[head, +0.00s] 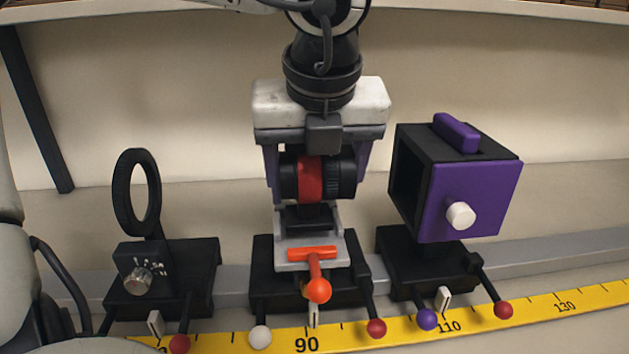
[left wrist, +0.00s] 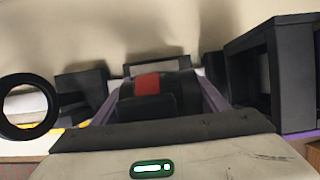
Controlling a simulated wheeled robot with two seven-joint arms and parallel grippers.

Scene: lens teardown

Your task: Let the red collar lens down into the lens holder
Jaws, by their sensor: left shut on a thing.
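The red collar lens (head: 311,180) is a black barrel lying level with a red band round its middle. My left gripper (head: 316,184) comes down from above and is shut on it, one purple finger at each end. The lens holder (head: 310,254) stands right below, with a black block, a grey plate and an orange lever (head: 312,253) on a black base. The lens is just above the black block; I cannot tell if they touch. The left wrist view shows the red band (left wrist: 147,84) between the fingers. My right gripper is not in view.
A black ring on a dial mount (head: 137,192) stands at left. A black and purple box (head: 475,200) with a white knob stands at right, close to the gripper. A yellow scale (head: 400,334) runs along the front, with coloured ball-ended levers over it.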

